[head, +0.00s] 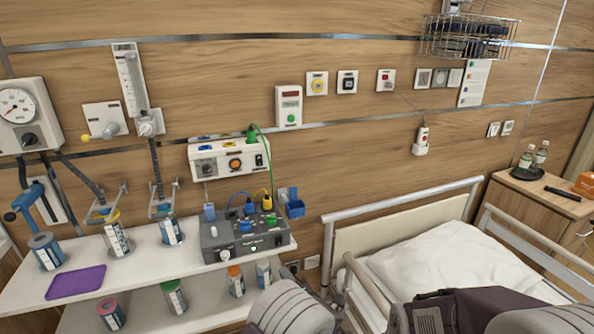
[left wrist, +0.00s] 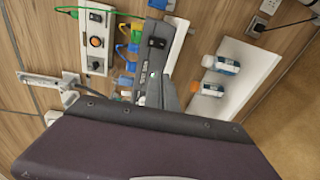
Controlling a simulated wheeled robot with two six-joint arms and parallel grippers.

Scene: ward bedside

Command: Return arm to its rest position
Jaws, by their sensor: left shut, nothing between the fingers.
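My left arm shows at the bottom edge of the head view as a grey ribbed link. My right gripper is not in view.
A white shelf (head: 140,262) carries a grey device (head: 243,240) with cables; the device also shows in the left wrist view (left wrist: 152,72). Labelled containers stand on the shelves. The bed (head: 432,262) and its rails are at right. A bedside cabinet (head: 540,203) stands beyond.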

